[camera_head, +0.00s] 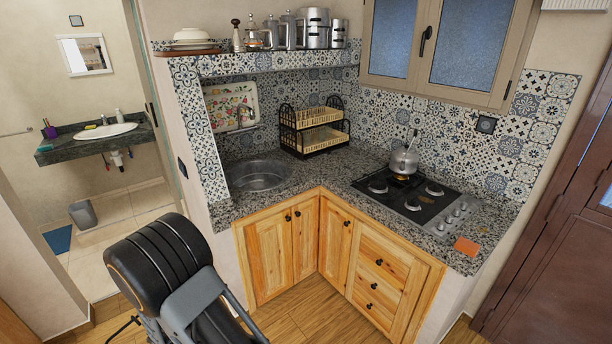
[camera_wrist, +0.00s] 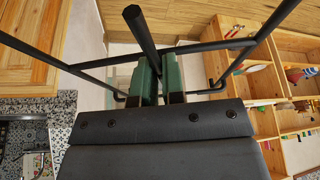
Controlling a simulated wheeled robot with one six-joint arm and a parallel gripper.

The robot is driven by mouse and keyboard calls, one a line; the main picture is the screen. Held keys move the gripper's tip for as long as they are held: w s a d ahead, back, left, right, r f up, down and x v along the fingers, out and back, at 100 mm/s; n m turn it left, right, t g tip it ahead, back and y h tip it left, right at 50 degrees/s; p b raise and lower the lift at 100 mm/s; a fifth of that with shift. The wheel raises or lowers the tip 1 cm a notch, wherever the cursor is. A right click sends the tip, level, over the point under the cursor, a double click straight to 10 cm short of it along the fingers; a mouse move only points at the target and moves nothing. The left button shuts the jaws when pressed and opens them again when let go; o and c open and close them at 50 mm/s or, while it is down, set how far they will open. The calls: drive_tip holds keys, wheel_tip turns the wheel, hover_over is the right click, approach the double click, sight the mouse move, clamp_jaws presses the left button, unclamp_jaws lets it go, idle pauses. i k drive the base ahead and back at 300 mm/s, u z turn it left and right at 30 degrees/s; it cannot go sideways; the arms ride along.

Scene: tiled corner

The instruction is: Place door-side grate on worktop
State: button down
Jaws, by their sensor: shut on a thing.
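A black metal grate (camera_wrist: 140,28) of thin rods fills the upper part of the wrist view. My gripper (camera_wrist: 159,66), with green fingers, is shut on it near the middle. In the head view my arm's dark links hide the gripper and the grate. The speckled granite worktop (camera_head: 338,171) runs round the corner above the wooden cabinets. The black hob (camera_head: 397,200) is set into its right part, and several of its burners show without a grate over them.
A kettle (camera_head: 404,160) stands at the hob's back. A dish rack (camera_head: 316,134) and a round sink (camera_head: 260,175) are on the left part. An orange item (camera_head: 467,246) lies near the front right edge. Bare worktop lies between rack and hob.

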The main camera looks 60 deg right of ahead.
sight(354, 167)
drive_tip(key=k, duration=0.5)
drive_tip(key=z, duration=1.75)
drive_tip(key=i, duration=0.95)
